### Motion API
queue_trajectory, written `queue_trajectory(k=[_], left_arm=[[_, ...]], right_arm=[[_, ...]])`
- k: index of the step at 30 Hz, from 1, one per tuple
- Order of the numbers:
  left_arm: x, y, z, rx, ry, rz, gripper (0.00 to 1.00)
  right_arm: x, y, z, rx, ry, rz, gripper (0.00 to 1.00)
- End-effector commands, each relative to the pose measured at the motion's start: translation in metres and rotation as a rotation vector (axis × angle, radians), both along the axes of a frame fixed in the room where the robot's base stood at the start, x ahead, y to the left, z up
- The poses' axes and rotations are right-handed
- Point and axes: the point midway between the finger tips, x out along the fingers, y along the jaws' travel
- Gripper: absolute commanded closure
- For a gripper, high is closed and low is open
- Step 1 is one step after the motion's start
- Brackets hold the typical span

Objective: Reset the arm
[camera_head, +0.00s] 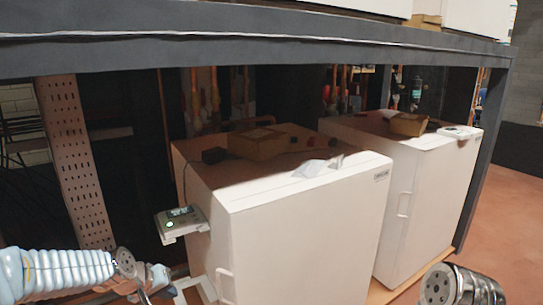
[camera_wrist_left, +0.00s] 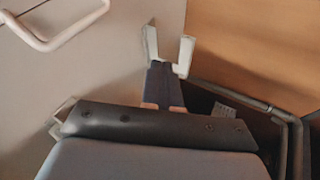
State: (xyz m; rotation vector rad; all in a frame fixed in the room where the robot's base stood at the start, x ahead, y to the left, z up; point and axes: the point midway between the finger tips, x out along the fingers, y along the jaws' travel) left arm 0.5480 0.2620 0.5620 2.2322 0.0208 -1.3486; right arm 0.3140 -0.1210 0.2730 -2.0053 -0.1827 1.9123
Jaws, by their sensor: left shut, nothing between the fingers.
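My left arm (camera_head: 60,272), in a pale ribbed sleeve, comes in at the lower left of the head view, low beside the front of the near white heat pump cabinet (camera_head: 300,235). My left gripper (camera_wrist_left: 168,45) shows in the left wrist view with two short pale fingers; it is shut and empty.
A second white cabinet (camera_head: 425,190) stands to the right. A small control box with a green light (camera_head: 180,223) juts from the near cabinet's left side. A white bar handle (camera_wrist_left: 60,35) is near the left gripper. A dark beam (camera_head: 250,48) crosses above; red floor (camera_head: 515,180) is open at right.

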Motion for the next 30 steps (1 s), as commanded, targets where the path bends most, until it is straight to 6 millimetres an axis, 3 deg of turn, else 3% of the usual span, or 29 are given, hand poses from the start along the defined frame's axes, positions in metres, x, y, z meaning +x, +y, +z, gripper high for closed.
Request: queue_trajectory(k=[1,4,6,9,12,15,18,30], left_arm=[[-0.008,-0.014,-0.033,0.001,0.043,-0.024,1.00],[-0.035,-0.045,-0.105,0.005,0.123,-0.076,1.00],[-0.065,-0.068,-0.154,0.008,0.181,-0.121,1.00],[-0.117,-0.098,-0.210,0.009,0.257,-0.184,1.00],[-0.168,-0.121,-0.246,0.004,0.315,-0.238,1.00],[-0.207,-0.136,-0.265,-0.001,0.355,-0.277,1.00],[-0.229,-0.143,-0.274,-0.004,0.375,-0.299,1.00],[-0.236,-0.146,-0.276,-0.004,0.379,-0.306,1.00]], right_arm=[[0.000,0.000,0.002,0.001,0.000,0.001,0.47],[-0.001,0.001,0.005,0.002,0.001,0.003,0.47],[-0.001,0.002,0.007,0.003,0.002,0.003,0.47],[-0.001,0.003,0.009,0.004,0.002,0.005,0.47],[-0.001,0.003,0.011,0.005,0.002,0.007,0.47],[-0.002,0.004,0.012,0.005,0.003,0.007,0.47],[-0.002,0.004,0.013,0.006,0.003,0.008,0.47],[-0.002,0.004,0.013,0.006,0.003,0.008,0.47]])
